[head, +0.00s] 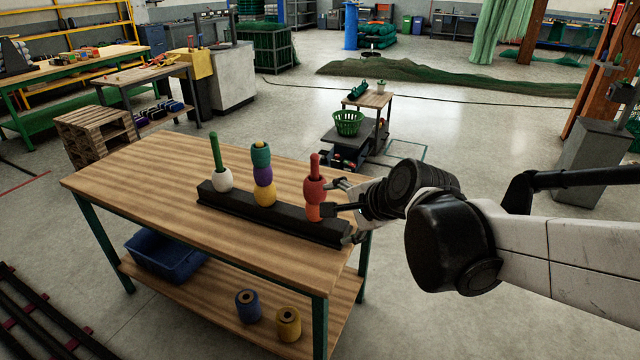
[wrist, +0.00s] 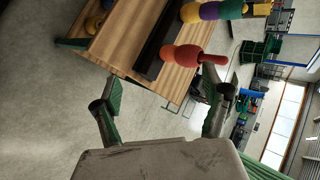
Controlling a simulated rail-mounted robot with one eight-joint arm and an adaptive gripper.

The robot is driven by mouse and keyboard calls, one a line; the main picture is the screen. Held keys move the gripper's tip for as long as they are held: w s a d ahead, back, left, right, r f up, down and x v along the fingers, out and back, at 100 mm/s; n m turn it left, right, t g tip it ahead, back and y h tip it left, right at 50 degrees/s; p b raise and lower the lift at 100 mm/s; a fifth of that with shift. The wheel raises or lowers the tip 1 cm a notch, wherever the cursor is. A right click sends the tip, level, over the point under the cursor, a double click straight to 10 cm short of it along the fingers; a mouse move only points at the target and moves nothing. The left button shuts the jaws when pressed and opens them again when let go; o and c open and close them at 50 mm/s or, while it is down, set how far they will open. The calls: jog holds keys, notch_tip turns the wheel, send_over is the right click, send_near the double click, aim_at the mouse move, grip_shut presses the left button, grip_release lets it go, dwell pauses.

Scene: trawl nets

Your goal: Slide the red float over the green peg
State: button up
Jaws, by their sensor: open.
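A black rack (head: 275,217) on the table holds three pegs. The green peg (head: 215,150), at left, stands upright with a white float (head: 222,180) around its base and its upper part bare. The red float (head: 315,191) is around the red peg (head: 315,163) at right, above an orange float (head: 313,213); the red peg's tip shows above it. The red float also shows in the wrist view (wrist: 186,55). My gripper (head: 335,197) is open and empty, just right of the red and orange floats. Its spread fingers (wrist: 160,98) frame the lower part of the wrist view.
The middle peg carries yellow (head: 264,193), purple (head: 263,174) and teal (head: 261,154) floats, standing between red and green pegs. The wooden tabletop (head: 150,180) is clear to the left. A blue bin (head: 165,258) and blue and yellow spools (head: 288,324) are on the lower shelf.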

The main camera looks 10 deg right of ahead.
jog(key=w+d+f+m+t+y+b, duration=0.1)
jog(key=w+d+f+m+t, duration=0.15)
jog(key=w+m, duration=0.6)
jog(key=m+b, duration=0.1)
jog(key=m, duration=0.9)
send_near(315, 190)
jog(key=shift+n+t, duration=0.25)
jog(key=shift+t, duration=0.3)
jog(key=x, duration=0.4)
jog(key=d+f+x, duration=0.1)
jog(key=x, duration=0.4)
jog(key=b+x, duration=0.1)
jog(key=x, duration=0.3)
jog(key=shift+w+d+f, duration=0.15)
jog(key=shift+d+f, duration=0.1)
jog(key=shift+f, duration=0.3)
jog(key=c, duration=1.4)
jog(key=shift+o, duration=0.2)
jog(key=shift+r+p, duration=4.95)
jog(key=shift+r, duration=3.8)
